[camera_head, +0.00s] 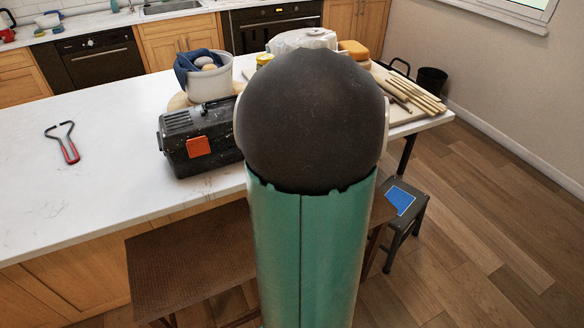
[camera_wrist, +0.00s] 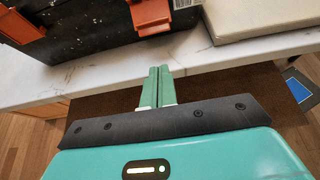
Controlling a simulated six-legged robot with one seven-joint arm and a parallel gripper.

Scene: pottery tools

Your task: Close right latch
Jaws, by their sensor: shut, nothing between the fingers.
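A black toolbox (camera_head: 200,135) stands near the front edge of the white table. Its left orange latch (camera_head: 198,146) shows in the head view; my arm hides the box's right end there. In the wrist view the toolbox (camera_wrist: 80,25) fills the upper left, with the left orange latch (camera_wrist: 18,26) at the corner and the right orange latch (camera_wrist: 150,16) at top centre. I cannot tell surely how far the right latch stands out. My gripper (camera_wrist: 159,72) is shut and empty, its fingertips just below the right latch in the picture, with a gap between them.
The table edge (camera_wrist: 215,58) runs just beyond my fingers. A pale slab (camera_wrist: 255,18) lies right of the toolbox. A grey pot (camera_head: 210,82) stands behind it, and red-handled tongs (camera_head: 68,145) lie left. A brown bench (camera_head: 185,265) and a stool (camera_head: 405,215) stand below the table.

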